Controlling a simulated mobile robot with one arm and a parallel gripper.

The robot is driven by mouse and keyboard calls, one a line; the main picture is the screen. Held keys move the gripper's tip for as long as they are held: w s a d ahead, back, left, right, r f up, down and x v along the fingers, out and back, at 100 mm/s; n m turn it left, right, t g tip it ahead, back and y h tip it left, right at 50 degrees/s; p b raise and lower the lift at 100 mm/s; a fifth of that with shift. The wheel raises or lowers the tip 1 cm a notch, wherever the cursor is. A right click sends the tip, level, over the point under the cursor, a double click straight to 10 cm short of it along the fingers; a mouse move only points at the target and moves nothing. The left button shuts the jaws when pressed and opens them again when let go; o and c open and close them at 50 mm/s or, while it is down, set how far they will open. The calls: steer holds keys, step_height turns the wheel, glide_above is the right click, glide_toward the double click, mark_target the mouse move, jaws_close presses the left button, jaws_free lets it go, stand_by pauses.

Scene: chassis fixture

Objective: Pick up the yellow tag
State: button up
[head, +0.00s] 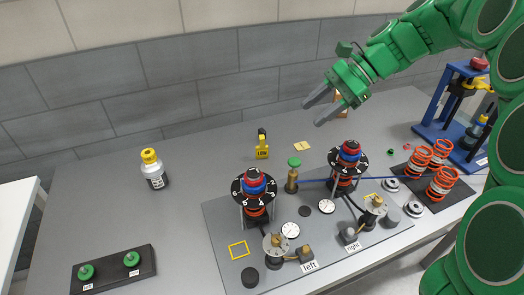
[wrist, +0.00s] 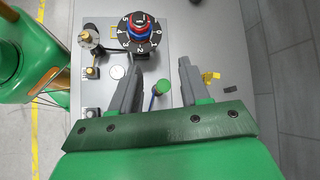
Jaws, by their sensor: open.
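The yellow tag (head: 262,151) stands on the grey table behind the left dial stack, with dark lettering and a black upper part. In the wrist view, a small yellow piece that seems to be the tag (wrist: 210,76) lies just right of the right finger. My gripper (head: 310,114) is open and empty, high above the table, to the right of the tag in the head view. Its two grey fingers also show apart in the wrist view (wrist: 157,65). Nothing lies between them except things far below.
A green-capped post (head: 293,163) stands in front, near the left dial stack (head: 254,187) and right dial stack (head: 348,160). A yellow-capped bottle (head: 153,170) stands left. The table between bottle and tag is clear.

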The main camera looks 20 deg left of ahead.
steer(key=shift+w+a+f+m+g+y, duration=1)
steer(key=shift+w+a+f+m+y, duration=1.2)
steer(key=shift+w+a, duration=4.6)
glide_toward(262, 158)
steer(key=shift+s+a+r+h, duration=0.2)
steer(key=shift+a+r+h, duration=0.2)
steer(key=shift+a+r, duration=0.65)
steer(key=shift+a+f, duration=0.1)
steer(key=shift+f, duration=0.1)
steer(key=shift+x, duration=3.8)
steer(key=shift+a+r, duration=0.1)
jaws_close()
